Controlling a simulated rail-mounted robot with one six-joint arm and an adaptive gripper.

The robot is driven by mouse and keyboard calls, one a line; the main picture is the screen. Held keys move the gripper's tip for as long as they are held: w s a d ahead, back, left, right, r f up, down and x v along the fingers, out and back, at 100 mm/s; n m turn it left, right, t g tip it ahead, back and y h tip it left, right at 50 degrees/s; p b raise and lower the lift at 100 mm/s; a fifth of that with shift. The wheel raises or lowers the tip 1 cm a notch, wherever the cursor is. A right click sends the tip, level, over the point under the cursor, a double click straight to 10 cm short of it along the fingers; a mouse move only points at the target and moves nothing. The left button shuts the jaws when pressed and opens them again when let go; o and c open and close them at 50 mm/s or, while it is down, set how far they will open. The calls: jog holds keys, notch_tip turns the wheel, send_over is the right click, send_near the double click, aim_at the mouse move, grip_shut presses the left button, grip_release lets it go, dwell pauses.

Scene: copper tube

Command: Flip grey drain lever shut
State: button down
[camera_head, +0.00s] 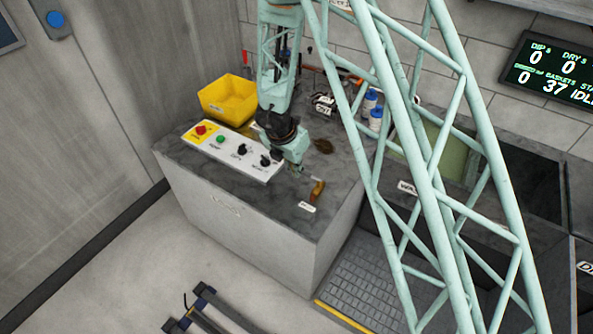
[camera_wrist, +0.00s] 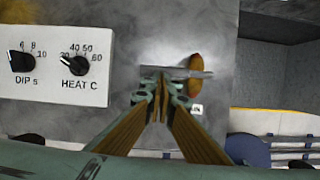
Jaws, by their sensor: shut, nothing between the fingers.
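The drain valve has a brass body (camera_head: 317,190) near the front right corner of the grey counter, beside a small white label (camera_head: 307,208). In the wrist view the brass body (camera_wrist: 195,66) carries a grey lever (camera_wrist: 200,75), a thin bar reaching left across the picture. My gripper (camera_wrist: 161,88) is shut and empty, its fingertips at the left part of the lever and partly over it. Whether they touch it I cannot tell. In the head view my gripper (camera_head: 296,168) is low over the counter, just left of and behind the brass body.
A white control panel (camera_head: 232,150) with red and green buttons and two black knobs lies left of my gripper. A yellow bin (camera_head: 227,98) and blue-labelled bottles (camera_head: 375,118) stand farther back. A dark keyboard-like grating (camera_head: 365,288) lies right of the counter, below its edge.

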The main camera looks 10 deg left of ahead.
jog(key=shift+s, duration=0.1)
jog(key=s+a+r+p, duration=0.2)
jog(key=s+r, duration=0.4)
jog(key=r, duration=0.4)
jog(key=shift+a+r, duration=0.2)
jog(key=shift+a, duration=0.15)
dwell(0.6)
